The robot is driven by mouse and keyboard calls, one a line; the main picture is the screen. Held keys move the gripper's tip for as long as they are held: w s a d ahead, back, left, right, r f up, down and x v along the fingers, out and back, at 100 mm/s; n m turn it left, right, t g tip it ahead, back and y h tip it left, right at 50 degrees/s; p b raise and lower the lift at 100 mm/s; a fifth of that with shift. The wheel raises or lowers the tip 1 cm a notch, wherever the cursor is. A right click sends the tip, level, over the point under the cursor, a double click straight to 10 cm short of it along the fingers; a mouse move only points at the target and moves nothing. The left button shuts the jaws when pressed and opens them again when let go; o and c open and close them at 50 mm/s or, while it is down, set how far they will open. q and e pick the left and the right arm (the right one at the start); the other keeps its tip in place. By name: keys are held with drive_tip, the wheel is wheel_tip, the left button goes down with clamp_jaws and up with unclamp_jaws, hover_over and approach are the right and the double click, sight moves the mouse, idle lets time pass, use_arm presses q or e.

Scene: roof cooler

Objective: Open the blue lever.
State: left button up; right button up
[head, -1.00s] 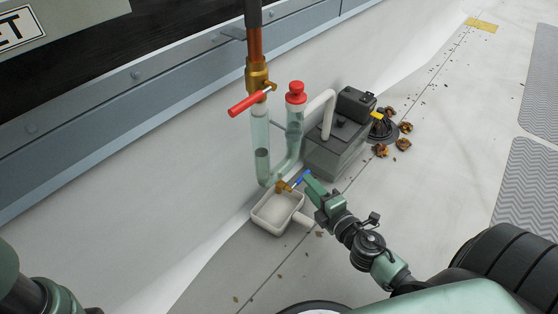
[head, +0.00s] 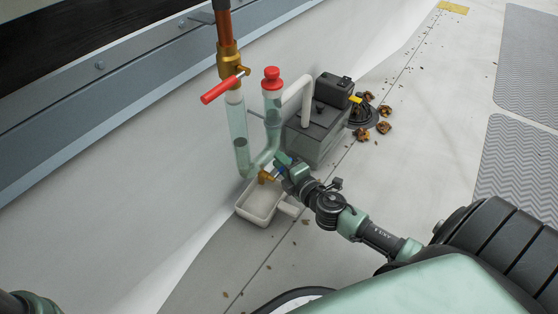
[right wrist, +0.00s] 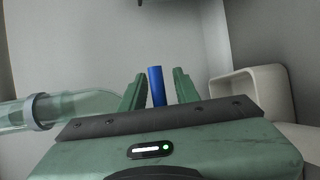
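The blue lever (head: 280,171) sits on a small brass valve (head: 266,177) at the bottom of the clear U-shaped tube (head: 238,135). My right gripper (head: 284,163) is at the lever and covers much of it in the head view. In the right wrist view the lever (right wrist: 156,86) stands upright between the two green fingers of my right gripper (right wrist: 158,90). The fingers are open, with a gap on each side of the lever. My left gripper is out of view; only part of my left arm shows at the lower left corner.
A white tray (head: 250,214) lies under the valve. A red lever (head: 221,90) and a red cap (head: 271,78) are above on the pipework. A dark grey box (head: 318,130) stands behind my right gripper. Leaf clumps (head: 362,134) lie beyond it. The floor to the right is mostly clear.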

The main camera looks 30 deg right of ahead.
clamp_jaws()
idle(1.2)
